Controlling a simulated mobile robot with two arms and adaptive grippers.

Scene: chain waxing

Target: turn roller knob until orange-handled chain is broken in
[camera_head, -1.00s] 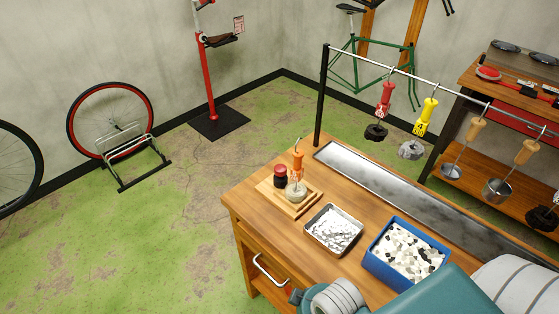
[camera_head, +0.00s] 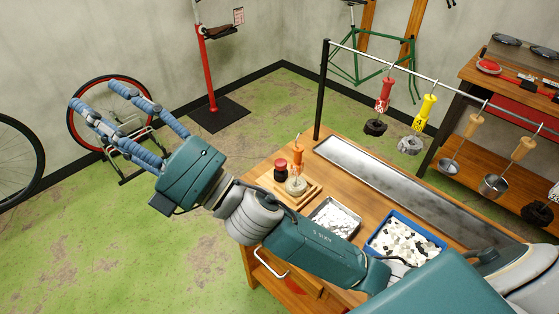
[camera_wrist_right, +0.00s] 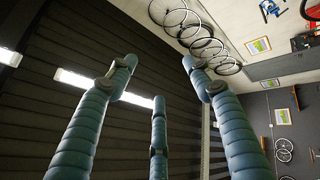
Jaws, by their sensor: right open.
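The orange handle (camera_head: 298,161) stands upright on a hook-topped piece above a pale round coil (camera_head: 296,185), on a wooden board (camera_head: 314,196) on the workbench. I cannot make out a roller or its knob. My right gripper (camera_head: 95,96) is open and empty, held in the air far to the left of the bench. In the right wrist view its blue fingers (camera_wrist_right: 158,76) are spread with nothing between them. My left gripper is not in view.
A dark jar with a red cap (camera_head: 281,171) stands beside the coil. A metal tray (camera_head: 354,213) and a blue bin (camera_head: 373,256) sit on the bench, partly behind my right arm. Red and yellow handles (camera_head: 426,107) hang from a rail (camera_head: 455,90). A red wheel (camera_head: 130,79) is behind my gripper.

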